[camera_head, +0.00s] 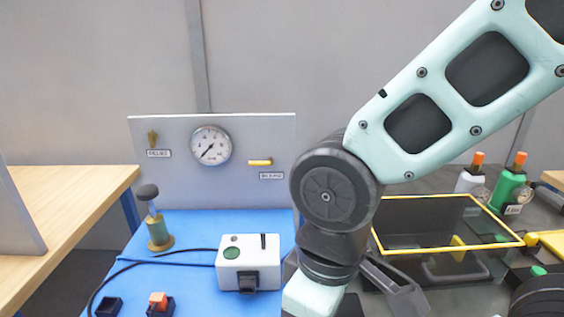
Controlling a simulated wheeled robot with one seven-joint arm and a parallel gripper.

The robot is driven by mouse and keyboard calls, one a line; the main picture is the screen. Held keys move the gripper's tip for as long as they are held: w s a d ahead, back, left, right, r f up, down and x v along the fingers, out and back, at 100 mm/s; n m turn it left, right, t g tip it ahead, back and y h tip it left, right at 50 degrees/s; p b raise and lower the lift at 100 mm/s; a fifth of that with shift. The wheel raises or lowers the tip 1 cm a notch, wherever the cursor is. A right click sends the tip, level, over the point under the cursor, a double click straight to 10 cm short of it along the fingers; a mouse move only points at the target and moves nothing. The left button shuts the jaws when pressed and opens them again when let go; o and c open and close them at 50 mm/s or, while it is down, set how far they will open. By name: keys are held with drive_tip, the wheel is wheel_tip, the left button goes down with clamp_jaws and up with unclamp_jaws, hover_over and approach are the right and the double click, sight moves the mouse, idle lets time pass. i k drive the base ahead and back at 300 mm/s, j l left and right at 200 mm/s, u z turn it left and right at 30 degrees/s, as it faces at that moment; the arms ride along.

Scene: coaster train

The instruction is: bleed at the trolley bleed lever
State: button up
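A grey upright panel (225,185) stands at the back of a blue-topped surface (190,228). A short yellow lever (260,162) lies about level on its right part, above a small label too small to read surely; I take it for the bleed lever. A round white dial gauge (211,146) with a dark needle sits left of it. My arm comes down from the upper right, just right of the panel. My wrist runs out of the bottom edge, well below and right of the lever.
A brass fitting (152,138) is on the panel's left. A black-knobbed brass post (156,220) and a white box (248,262) with a green button stand on the blue top. A yellow-rimmed dark tray (450,243) and orange-capped bottles (508,188) are at right. Space before the lever looks clear.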

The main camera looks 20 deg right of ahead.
sight(270, 160)
drive_tip(key=j+u, duration=0.2)
drive_tip(key=j, duration=0.35)
drive_tip(key=i+j+u, duration=0.25)
drive_tip(key=j, duration=0.25)
drive_tip(key=i+j+u, duration=0.25)
drive_tip(key=i+l, duration=0.05)
drive_tip(key=l, duration=0.05)
